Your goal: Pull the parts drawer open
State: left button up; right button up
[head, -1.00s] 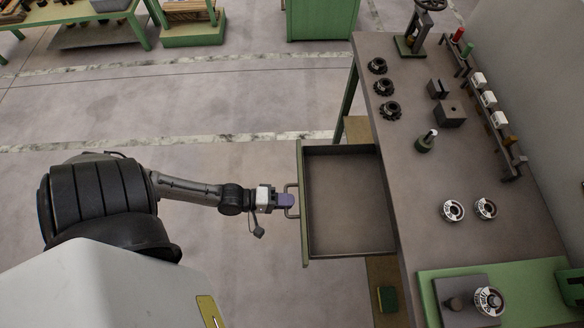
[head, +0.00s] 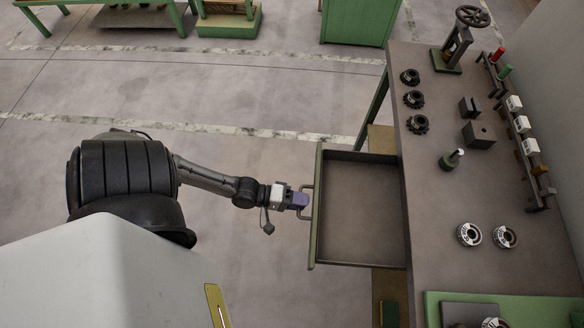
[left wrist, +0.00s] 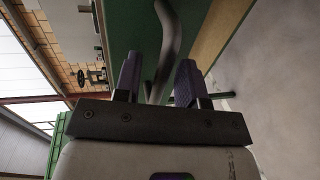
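The parts drawer (head: 364,155) stands pulled well out of the bench in the head view, its grey tray empty and its green front (head: 318,230) facing left. A bar handle (head: 309,188) sticks out from that front. My left gripper (head: 303,201) is at the handle. In the left wrist view, its two dark fingers (left wrist: 158,82) stand apart with the curved handle bar (left wrist: 170,35) running between them. A gap shows beside the bar, so the fingers look open around it, not clamped. My right gripper is not in view.
The bench top (head: 430,220) holds black gear-like parts (head: 414,99), dark blocks (head: 478,133), silver-faced rings (head: 470,234) and a hand-wheel press (head: 462,40). A green cabinet (head: 357,20) stands behind. The floor (head: 250,90) left of the drawer is clear.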

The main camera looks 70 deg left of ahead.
pick_arm(q)
jog(key=p+v, duration=0.2)
jog(key=v, duration=1.1)
jog(key=shift+s+a, duration=0.25)
jog(key=shift+s, duration=0.1)
